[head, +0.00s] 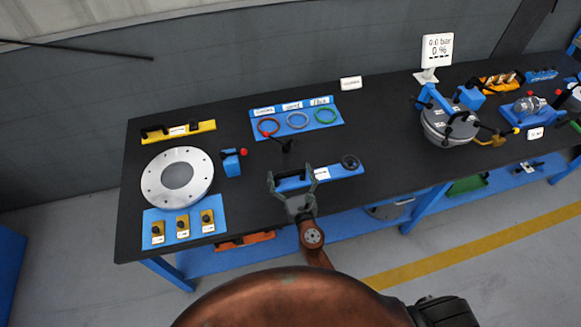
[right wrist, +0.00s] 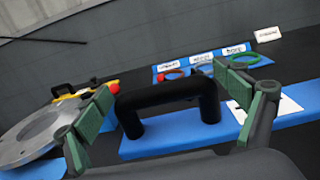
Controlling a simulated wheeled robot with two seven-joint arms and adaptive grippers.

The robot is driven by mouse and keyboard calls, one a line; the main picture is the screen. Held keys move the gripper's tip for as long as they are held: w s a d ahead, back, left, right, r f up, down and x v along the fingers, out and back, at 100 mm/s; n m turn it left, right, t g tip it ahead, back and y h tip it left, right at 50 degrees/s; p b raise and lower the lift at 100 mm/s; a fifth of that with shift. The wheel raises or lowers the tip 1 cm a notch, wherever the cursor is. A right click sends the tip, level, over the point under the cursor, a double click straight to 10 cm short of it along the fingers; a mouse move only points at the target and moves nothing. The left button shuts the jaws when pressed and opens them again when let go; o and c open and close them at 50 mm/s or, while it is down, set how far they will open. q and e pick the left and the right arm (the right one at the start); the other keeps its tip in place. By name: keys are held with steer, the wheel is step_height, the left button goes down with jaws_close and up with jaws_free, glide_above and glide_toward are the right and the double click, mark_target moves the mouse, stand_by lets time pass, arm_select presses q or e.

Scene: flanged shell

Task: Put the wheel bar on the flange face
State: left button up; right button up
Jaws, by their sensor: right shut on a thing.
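The wheel bar (head: 334,174) is a blue bar with a white label, a black handle at its left end and a small black handwheel at its right end. My right gripper (head: 292,176) is over its left end, with its fingers on both ends of the handle. In the right wrist view the black handle (right wrist: 165,96) spans between the green finger pads. I cannot tell whether the bar touches the table. The flange face (head: 152,185) is a grey round ring with bolt holes, on the table to the left, with nothing on it. My left gripper is not in view.
A yellow bar (head: 205,126) lies behind the flange. A blue tray (head: 217,222) with several yellow blocks lies in front. A clamped vessel (head: 445,127) is right.

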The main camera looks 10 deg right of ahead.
steer(key=s+a+r+p, duration=0.1)
steer(key=s+r, duration=0.2)
steer(key=s, duration=0.5)
steer(key=s+d+r, duration=0.4)
steer(key=s+d, duration=0.4)
steer(key=s, duration=0.1)
steer(key=shift+s+d+h, duration=0.15)
steer(key=shift+d+h, duration=0.05)
steer(key=shift+h, duration=0.1)
